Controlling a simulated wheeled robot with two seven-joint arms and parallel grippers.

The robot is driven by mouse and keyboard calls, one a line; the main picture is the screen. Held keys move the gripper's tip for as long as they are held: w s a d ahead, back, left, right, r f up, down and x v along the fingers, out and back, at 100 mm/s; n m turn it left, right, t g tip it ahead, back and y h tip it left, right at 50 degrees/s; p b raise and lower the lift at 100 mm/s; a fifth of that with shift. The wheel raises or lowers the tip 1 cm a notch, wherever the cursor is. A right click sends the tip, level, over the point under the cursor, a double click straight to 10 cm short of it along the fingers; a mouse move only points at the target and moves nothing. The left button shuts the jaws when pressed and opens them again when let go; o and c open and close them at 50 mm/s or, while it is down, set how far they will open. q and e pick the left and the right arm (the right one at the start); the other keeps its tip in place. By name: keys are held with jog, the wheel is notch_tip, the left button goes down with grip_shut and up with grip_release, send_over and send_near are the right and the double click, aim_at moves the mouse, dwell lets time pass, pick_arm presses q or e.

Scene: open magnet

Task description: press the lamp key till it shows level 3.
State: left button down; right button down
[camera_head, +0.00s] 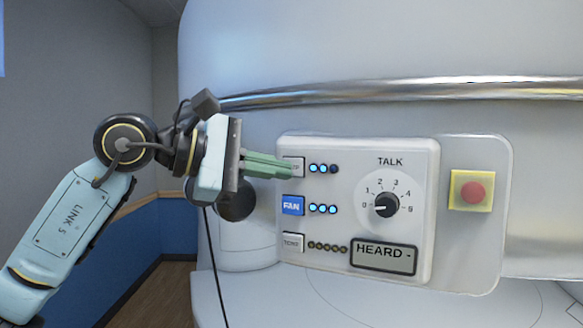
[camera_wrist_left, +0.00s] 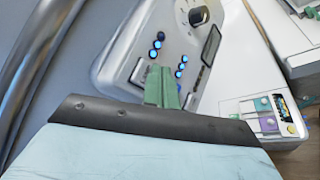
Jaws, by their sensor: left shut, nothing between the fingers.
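The lamp key (camera_head: 298,164) is the top key on the left of the white control panel (camera_head: 350,150), its label partly covered by my fingers. Of the three lights in its row (camera_head: 322,168), the left two are bright and the third is dark. My left gripper (camera_head: 291,171) is shut and empty, its green fingertips in front of the lamp key's lower part. In the left wrist view the lamp key (camera_wrist_left: 138,72) shows just left of the fingertips (camera_wrist_left: 162,72). I cannot tell whether they touch it. My right gripper is out of view.
Below are the blue FAN key (camera_head: 292,206) with three lit lights, a third key (camera_head: 293,242) and a HEARD display (camera_head: 383,258). The TALK dial (camera_head: 386,205) and a red button (camera_head: 472,193) lie right. A metal rail (camera_head: 430,90) runs above.

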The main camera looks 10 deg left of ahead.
pick_arm(q)
jog(key=shift+w, duration=0.1)
dwell(0.5)
jog(key=shift+w+d, duration=0.1)
jog(key=shift+w, duration=0.25)
jog(key=shift+w+d+p, duration=0.1)
jog(key=shift+w+p, duration=0.25)
jog(key=shift+w, duration=0.1)
dwell(0.7)
dwell(0.3)
jog(key=shift+s+a+b, duration=0.2)
jog(key=shift+s+b, duration=0.4)
jog(key=shift+s, duration=0.25)
